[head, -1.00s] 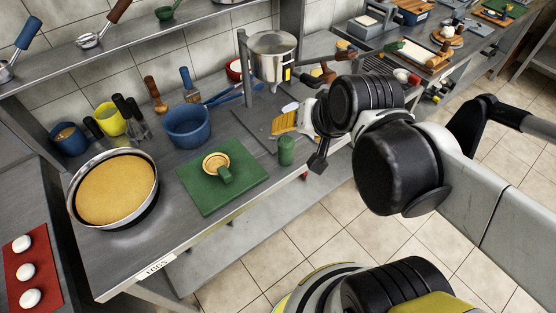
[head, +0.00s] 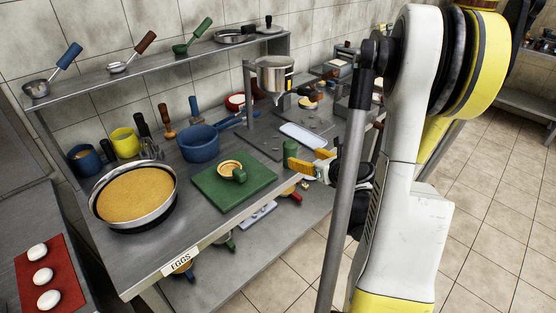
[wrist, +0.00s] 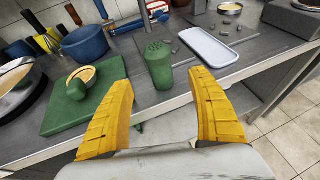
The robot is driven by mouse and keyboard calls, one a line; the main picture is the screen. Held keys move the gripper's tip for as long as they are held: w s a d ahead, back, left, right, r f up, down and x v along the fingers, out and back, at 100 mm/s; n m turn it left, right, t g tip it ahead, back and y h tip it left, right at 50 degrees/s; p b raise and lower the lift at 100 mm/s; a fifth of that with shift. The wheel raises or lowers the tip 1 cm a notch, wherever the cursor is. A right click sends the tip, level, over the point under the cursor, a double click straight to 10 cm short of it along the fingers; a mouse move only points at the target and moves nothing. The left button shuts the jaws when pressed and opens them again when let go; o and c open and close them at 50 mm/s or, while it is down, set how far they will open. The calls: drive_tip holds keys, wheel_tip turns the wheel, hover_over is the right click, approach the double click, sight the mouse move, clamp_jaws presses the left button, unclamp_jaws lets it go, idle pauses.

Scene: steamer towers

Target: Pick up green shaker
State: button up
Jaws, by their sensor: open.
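The green shaker (wrist: 159,66) stands upright on the steel counter near its front edge, just right of the green board. It also shows in the head view (head: 290,153), partly hidden behind my gripper's yellow fingers. My gripper (wrist: 163,105) is open, with its two yellow ribbed fingers spread. In the wrist view the shaker stands ahead of the gap between the fingertips, and nothing is held. In the head view my gripper (head: 308,163) reaches in from the right at the counter's front edge, close to the shaker.
A green board (head: 209,189) with a small round dish and green tool lies left of the shaker. A pale blue tray (wrist: 207,47) lies behind right. A blue pot (head: 197,144) and large pan (head: 171,202) stand left. A metal hopper (head: 275,75) stands behind.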

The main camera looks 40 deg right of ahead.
sight(294, 153)
drive_tip(key=b+x, duration=0.1)
drive_tip(key=x, duration=0.4)
drive_tip(key=b+x, duration=0.2)
drive_tip(key=x, duration=0.3)
drive_tip(key=shift+a+f, duration=0.1)
drive_tip(key=c, duration=1.5)
